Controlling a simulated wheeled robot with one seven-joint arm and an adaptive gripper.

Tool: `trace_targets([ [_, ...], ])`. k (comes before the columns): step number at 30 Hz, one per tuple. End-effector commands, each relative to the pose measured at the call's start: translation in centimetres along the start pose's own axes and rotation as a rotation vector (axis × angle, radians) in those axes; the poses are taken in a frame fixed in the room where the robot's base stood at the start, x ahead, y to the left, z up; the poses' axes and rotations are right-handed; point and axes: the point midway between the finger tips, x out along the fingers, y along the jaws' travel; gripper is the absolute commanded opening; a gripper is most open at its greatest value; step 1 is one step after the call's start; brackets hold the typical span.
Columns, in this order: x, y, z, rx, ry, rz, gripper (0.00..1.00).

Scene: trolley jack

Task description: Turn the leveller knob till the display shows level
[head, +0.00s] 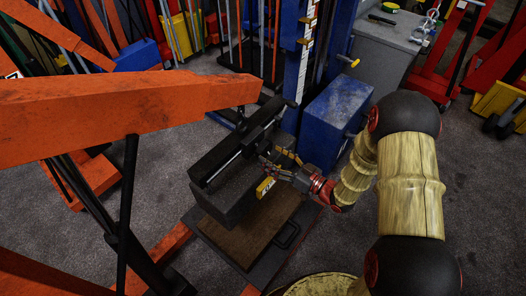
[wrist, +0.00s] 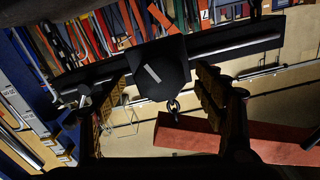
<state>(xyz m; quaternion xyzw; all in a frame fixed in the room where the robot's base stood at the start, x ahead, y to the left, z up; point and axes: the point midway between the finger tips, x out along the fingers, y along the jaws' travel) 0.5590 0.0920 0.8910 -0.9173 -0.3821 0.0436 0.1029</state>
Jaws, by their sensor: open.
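The leveller is a long black bar (head: 240,143) hung under the tip of an orange boom (head: 150,100), above a dark grey block (head: 232,200). In the wrist view the leveller knob (wrist: 160,72) is a black, many-sided piece with a white mark on its face. My gripper (head: 272,158) is at the right side of the bar. Its two fingers stand open on either side of the knob in the wrist view (wrist: 160,88), with visible gaps. I cannot make out a display reading.
A brown-topped platform (head: 240,235) with a black handle lies below the block. A blue box (head: 335,118) and a blue post stand close behind my gripper. A grey cabinet (head: 390,55) is at the back. Bare floor (head: 475,200) lies at the right.

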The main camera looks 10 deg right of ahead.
Motion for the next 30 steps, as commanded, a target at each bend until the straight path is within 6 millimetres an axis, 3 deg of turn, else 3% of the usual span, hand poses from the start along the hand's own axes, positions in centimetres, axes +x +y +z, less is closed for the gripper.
trace_targets([
  [4, 2.3, -0.1, 0.2, -0.001, 0.000, -0.004, 0.70],
  [10, 4.0, 0.0, 0.1, 0.000, -0.001, -0.001, 0.70],
  [20, 4.3, 0.0, 0.0, 0.001, 0.000, 0.000, 0.69],
  [30, 4.3, 0.0, 0.0, 0.001, 0.000, 0.000, 0.50],
])
